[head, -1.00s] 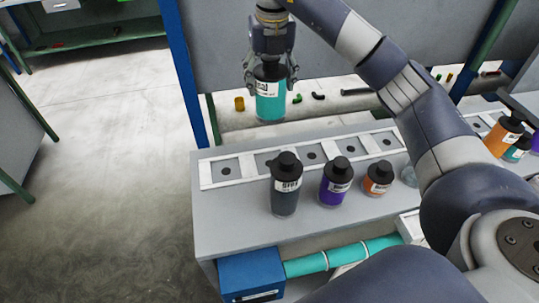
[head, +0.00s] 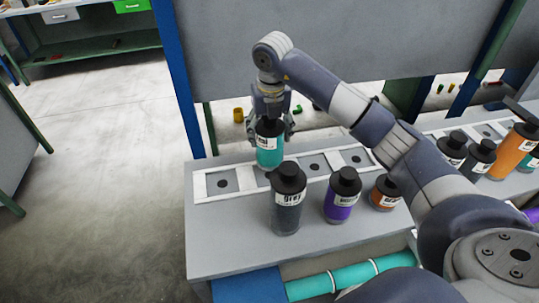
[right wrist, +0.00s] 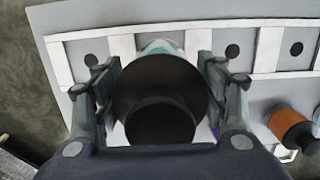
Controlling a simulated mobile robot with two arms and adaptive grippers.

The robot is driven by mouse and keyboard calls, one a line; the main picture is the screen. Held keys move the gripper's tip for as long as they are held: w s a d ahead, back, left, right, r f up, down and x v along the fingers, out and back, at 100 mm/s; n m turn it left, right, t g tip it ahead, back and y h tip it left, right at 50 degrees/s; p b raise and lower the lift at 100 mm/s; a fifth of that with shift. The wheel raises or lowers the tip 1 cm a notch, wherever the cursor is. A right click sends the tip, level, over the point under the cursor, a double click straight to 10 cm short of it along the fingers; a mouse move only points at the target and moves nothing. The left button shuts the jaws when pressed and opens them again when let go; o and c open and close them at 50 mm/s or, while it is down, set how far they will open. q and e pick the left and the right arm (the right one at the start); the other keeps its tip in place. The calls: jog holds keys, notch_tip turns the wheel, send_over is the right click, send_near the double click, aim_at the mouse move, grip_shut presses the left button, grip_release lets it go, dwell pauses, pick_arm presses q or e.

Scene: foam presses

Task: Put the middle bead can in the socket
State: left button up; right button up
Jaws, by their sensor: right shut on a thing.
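My right gripper (head: 270,127) is shut on a teal can (head: 269,153) with a black lid and a white label. The can is upright at the white socket rail (head: 205,196), in front of the second bay from the left. It hides that bay's hole, and I cannot tell whether its base touches. Dark holes show in the bays on either side. In the right wrist view the can's black lid (right wrist: 160,105) fills the space between the fingers, with the rail (right wrist: 125,46) beyond. My left gripper is not in view.
A dark grey can (head: 287,212), a purple can (head: 342,203) and a small orange can (head: 385,194) stand on the bench before the rail. The grey can is close to the held can. More cans (head: 509,150) stand at right. The bench's left front is clear.

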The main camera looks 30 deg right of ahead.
aim_at(269, 149)
notch_tip(269, 149, down, 6)
jog(key=shift+r+p, duration=0.15)
jog(key=shift+p, duration=0.7)
jog(key=shift+f, duration=0.25)
jog(key=o, duration=1.7)
jog(key=shift+r, duration=0.1)
